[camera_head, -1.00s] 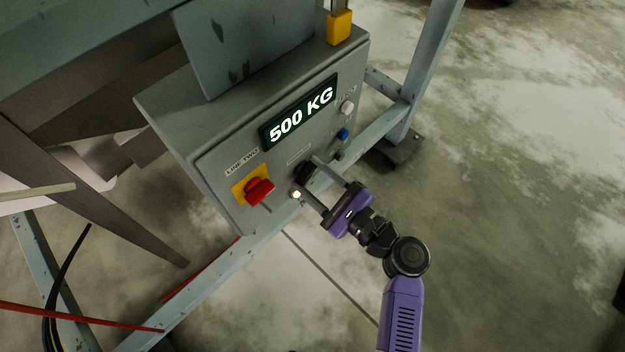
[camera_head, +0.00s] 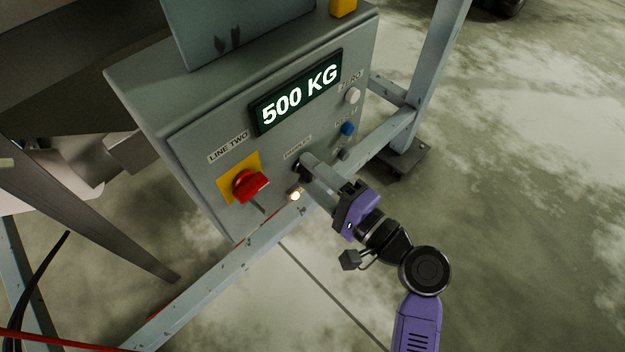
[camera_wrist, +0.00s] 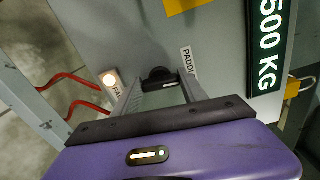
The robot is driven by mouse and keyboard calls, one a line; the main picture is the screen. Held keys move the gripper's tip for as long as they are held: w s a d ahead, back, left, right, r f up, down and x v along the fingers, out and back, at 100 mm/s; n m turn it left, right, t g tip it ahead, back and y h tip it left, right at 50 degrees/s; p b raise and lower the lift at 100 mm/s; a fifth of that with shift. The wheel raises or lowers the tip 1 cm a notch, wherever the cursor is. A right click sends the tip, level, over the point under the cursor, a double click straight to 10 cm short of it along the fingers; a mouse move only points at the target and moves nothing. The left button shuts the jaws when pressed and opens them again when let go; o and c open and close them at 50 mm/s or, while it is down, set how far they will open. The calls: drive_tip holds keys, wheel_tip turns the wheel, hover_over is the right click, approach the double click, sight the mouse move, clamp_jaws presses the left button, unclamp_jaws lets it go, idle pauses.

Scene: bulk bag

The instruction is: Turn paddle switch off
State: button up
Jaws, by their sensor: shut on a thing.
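The black paddle switch (camera_head: 297,171) is on the lower front of the grey control box, under a small label reading "PADDLE". It is mostly hidden by my fingers in the head view. My gripper (camera_head: 304,167) is at the panel with its fingers closed on the switch. In the wrist view the dark switch (camera_wrist: 158,76) shows between the tips of my gripper (camera_wrist: 160,86). The switch's exact angle is hard to tell.
The grey box (camera_head: 200,125) carries a "500 KG" display (camera_head: 298,92), a red rotary switch (camera_head: 250,185) on a yellow plate, a lit lamp (camera_head: 295,195), a white button (camera_head: 352,96) and a blue button (camera_head: 348,129). A frame beam (camera_head: 235,262) runs below. Open floor lies right.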

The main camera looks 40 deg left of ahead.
drive_tip(key=shift+f+n+b, duration=0.15)
drive_tip(key=shift+n+b, duration=0.25)
drive_tip(key=shift+n, duration=0.2)
drive_tip(key=o, duration=1.4)
drive_tip(key=shift+c, duration=0.2)
drive_tip(key=d, duration=0.7)
drive_tip(key=shift+s+d, duration=0.35)
drive_tip(key=shift+d, duration=0.05)
